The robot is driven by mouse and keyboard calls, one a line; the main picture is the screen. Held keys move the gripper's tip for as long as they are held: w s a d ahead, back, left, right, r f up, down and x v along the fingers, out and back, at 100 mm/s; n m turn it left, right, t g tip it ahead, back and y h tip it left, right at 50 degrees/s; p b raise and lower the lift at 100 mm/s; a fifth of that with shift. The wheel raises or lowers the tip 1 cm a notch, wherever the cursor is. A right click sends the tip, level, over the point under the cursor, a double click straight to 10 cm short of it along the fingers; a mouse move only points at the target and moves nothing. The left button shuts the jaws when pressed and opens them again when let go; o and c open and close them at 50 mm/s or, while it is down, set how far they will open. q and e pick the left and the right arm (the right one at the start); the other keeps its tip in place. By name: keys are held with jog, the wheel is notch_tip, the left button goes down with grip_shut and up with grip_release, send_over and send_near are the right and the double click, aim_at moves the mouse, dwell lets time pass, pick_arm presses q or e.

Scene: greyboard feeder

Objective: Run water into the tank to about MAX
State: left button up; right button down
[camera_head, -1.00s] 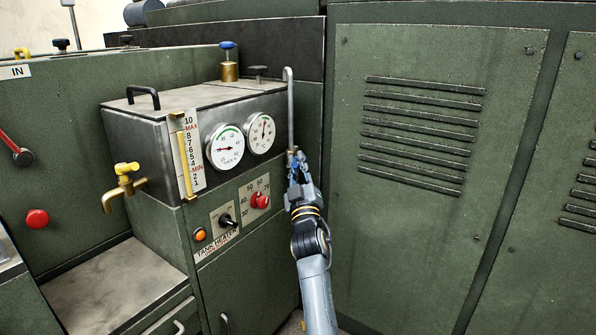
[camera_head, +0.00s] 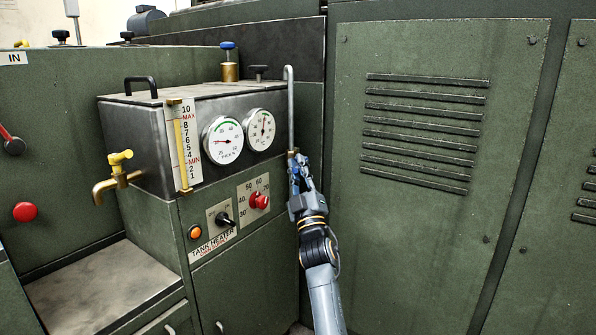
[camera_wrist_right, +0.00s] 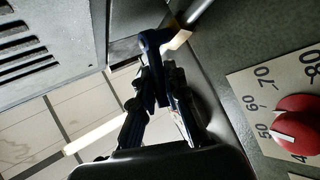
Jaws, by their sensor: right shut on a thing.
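The grey metal tank (camera_head: 142,128) stands on a green cabinet at the left of centre in the head view. Its sight gauge (camera_head: 185,150) has a scale to 10 with MAX and MIN in red; a yellow strip runs up most of it, but I cannot read a water level surely. A thin grey pipe (camera_head: 290,105) comes down at the tank's right side. My right gripper (camera_head: 297,172) is at the pipe's lower end. In the right wrist view its fingers are shut on a dark blue valve handle (camera_wrist_right: 153,45) by a brass fitting (camera_wrist_right: 179,39). My left gripper is out of view.
A brass tap with a yellow handle (camera_head: 119,160) sticks out at the tank's left. Two round dials (camera_head: 223,140) and a heater panel with a red knob (camera_head: 259,200) are close to my right arm. A louvred green cabinet (camera_head: 420,220) stands at the right.

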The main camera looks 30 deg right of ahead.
jog(key=c, duration=1.3)
grip_release()
jog(key=shift+c, duration=0.2)
jog(key=v, duration=1.2)
